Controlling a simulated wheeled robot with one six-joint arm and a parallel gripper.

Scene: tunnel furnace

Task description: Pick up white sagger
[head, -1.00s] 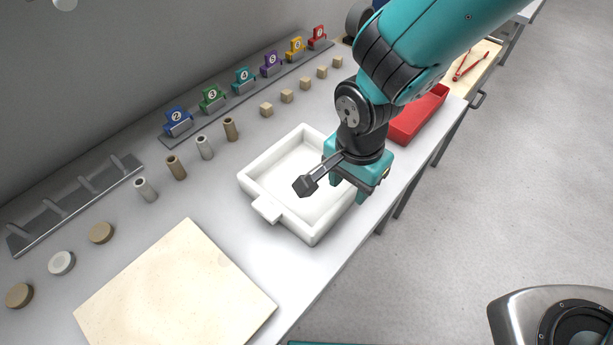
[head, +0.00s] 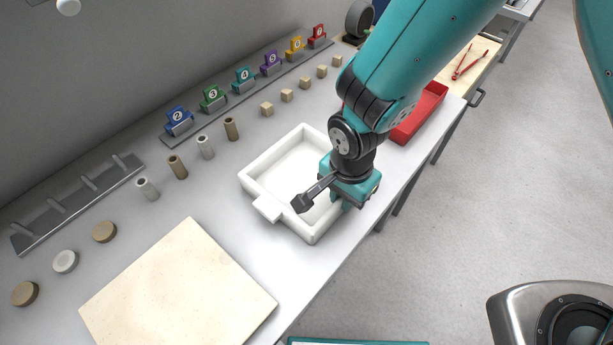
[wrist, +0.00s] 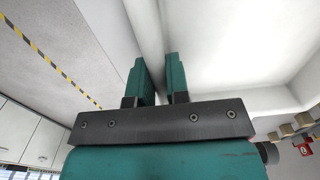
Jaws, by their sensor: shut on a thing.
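The white sagger (head: 265,160) is a square, shallow, empty tray with a small tab at its front left corner. It rests on the grey bench in the head view. My gripper (head: 347,201) is at its right-hand wall, near the bench's front edge. In the wrist view the two teal fingers of my gripper (wrist: 158,82) straddle the wall of the white sagger (wrist: 225,45), shut on it. The fingertips are partly hidden behind the wrist in the head view.
A red tray (head: 420,115) stands just beyond my gripper. A pale square board (head: 180,285) lies at the near left. Cylinders (head: 178,167), small cubes (head: 287,96) and numbered coloured holders (head: 212,98) line the back. Open floor (head: 500,200) lies right of the bench.

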